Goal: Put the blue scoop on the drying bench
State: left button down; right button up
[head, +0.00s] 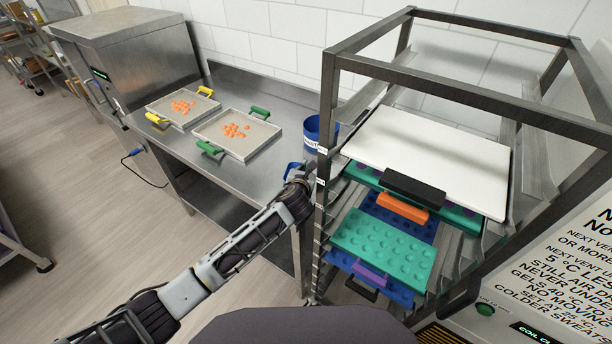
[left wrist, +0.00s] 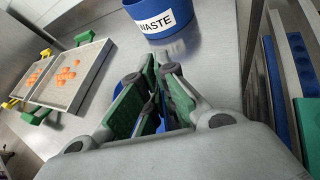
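The blue scoop (head: 293,169) shows only in part, as a bit of blue beside my left gripper (head: 303,175), over the right end of the steel bench (head: 240,92). In the left wrist view the fingers of my left gripper (left wrist: 158,72) are close together, with a narrow blue part of the scoop (left wrist: 161,124) between them. The fingers hide most of the scoop, and I cannot tell whether it touches the bench. No label shows whether this is the drying bench. My right gripper is not in view.
A blue WASTE bin (head: 313,130) stands just beyond my left gripper. Two trays of orange gummies (head: 262,145) (head: 165,104) lie further left on the bench. A metal rack (head: 327,100) with a white board (head: 430,158) and moulds stands close on the right.

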pick_arm(q)
jog(key=shift+w+d, duration=0.2)
jog(key=shift+w, duration=0.05)
jog(key=shift+f, duration=0.1)
jog(key=shift+f, duration=1.65)
jog(key=shift+f, duration=0.1)
jog(key=c, duration=1.6)
grip_release()
jog(key=shift+c, duration=0.2)
jog(key=shift+s, duration=0.1)
jog(key=shift+v, duration=3.75)
